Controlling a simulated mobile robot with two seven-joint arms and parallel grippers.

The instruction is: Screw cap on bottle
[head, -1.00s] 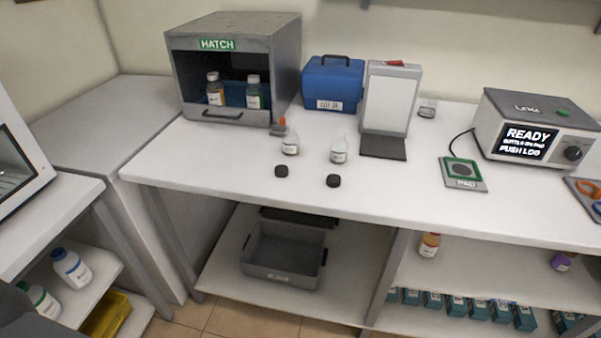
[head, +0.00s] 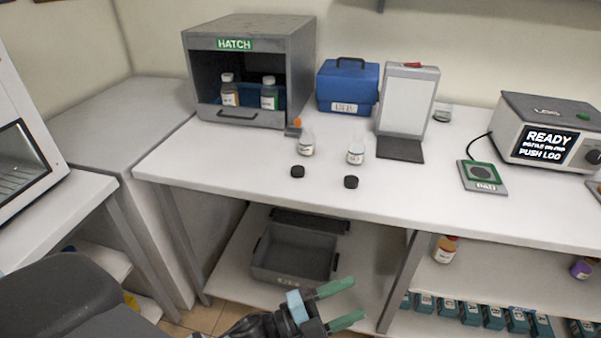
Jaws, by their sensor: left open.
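Two small clear bottles with white labels stand upright and uncapped on the white table: a left bottle (head: 306,146) and a right bottle (head: 356,152). A black cap (head: 297,171) lies in front of the left bottle. A second black cap (head: 351,182) lies in front of the right bottle. Both caps are apart from the bottles. My left gripper (head: 345,303), with green fingers, is open and empty. It shows low in the head view, in front of the table and below the caps in the picture. My right gripper is not in view.
A grey hatch box (head: 250,70) holding two capped bottles stands at the back left. A blue case (head: 347,87), a white panel stand (head: 407,100), a green-edged pad (head: 482,176) and a meter reading READY (head: 548,142) stand further right. A grey bin (head: 295,252) is on the lower shelf.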

